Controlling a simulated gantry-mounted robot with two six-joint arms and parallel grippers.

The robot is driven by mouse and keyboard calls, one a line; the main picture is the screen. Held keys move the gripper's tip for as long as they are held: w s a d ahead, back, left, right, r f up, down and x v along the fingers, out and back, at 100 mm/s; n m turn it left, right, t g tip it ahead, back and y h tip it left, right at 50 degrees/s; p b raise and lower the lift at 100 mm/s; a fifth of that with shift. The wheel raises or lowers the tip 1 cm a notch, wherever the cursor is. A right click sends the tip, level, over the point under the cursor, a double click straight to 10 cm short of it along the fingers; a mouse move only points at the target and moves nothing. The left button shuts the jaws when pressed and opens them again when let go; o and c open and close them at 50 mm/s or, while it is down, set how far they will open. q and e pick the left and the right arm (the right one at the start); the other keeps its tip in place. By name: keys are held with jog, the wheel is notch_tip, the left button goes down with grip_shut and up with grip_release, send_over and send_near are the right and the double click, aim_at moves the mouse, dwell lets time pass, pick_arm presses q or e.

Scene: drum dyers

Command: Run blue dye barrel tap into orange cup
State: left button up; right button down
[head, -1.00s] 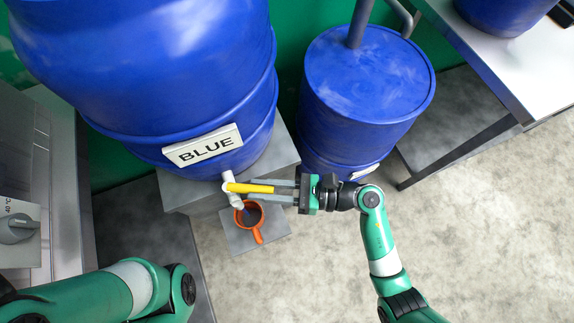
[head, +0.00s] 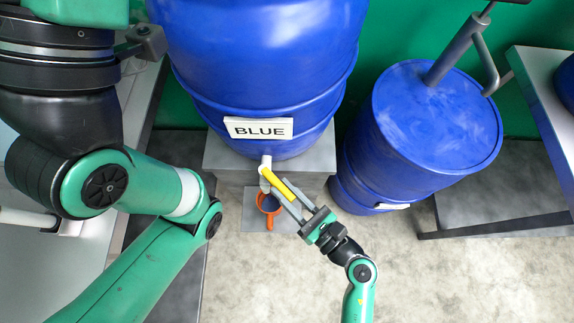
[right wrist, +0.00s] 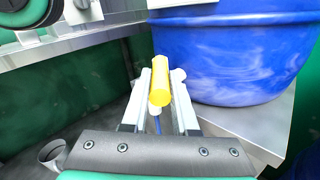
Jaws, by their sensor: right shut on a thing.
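The blue barrel (head: 265,60), labelled BLUE (head: 258,128), stands on a grey stand; its lower part shows in the right wrist view (right wrist: 235,65). Its white tap (head: 265,161) has a yellow handle (head: 276,184), which points toward the lower right; the handle also shows in the right wrist view (right wrist: 160,85). My right gripper (head: 280,188) is shut on the handle. A thin blue strand (right wrist: 157,124) shows below the tap in the right wrist view. The orange cup (head: 267,213) sits under the tap with dark blue inside. My left gripper is out of view.
The cup rests on a low grey plate (head: 254,222) before the stand (head: 217,155). A second blue drum (head: 432,110) with a grey pipe stands to the right. A table (head: 535,75) stands at far right. The floor at lower right is clear.

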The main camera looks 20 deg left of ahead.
jog(key=c, duration=0.7)
grip_release()
jog(key=shift+p+v, duration=1.15)
jog(key=shift+v, duration=4.65)
